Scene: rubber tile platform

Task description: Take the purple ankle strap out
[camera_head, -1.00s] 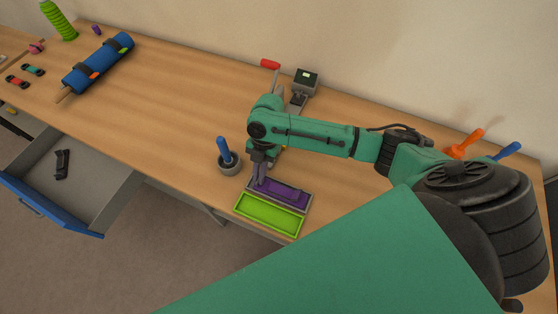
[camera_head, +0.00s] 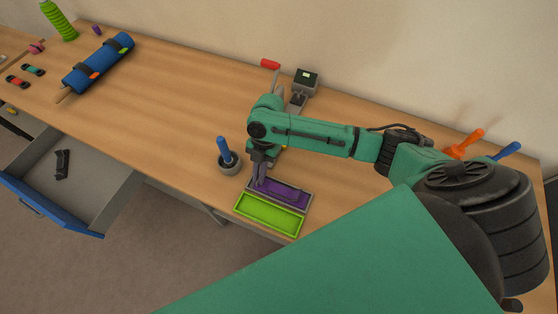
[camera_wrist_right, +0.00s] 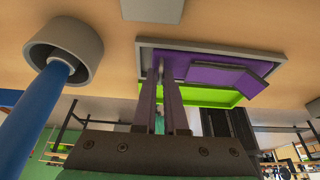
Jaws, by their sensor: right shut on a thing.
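The purple ankle strap (camera_head: 283,192) lies in a grey-rimmed tray (camera_head: 309,196) with a purple inside, on the wooden table. In the right wrist view the strap (camera_wrist_right: 218,75) looks like a folded purple piece in the tray, one end angled. My right gripper (camera_head: 259,184) points down at the left end of the tray. Its fingertips (camera_wrist_right: 160,75) are close together, shut on the strap's end; the pinched part is mostly hidden by the fingers. My left gripper is not in view.
A lime green tray (camera_head: 270,215) adjoins the near side. A grey cup (camera_head: 229,166) with a blue handle stands close left of my gripper. A grey device (camera_head: 305,80) stands behind. A blue roll (camera_head: 98,62) lies far left; an open drawer (camera_head: 70,185) is below.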

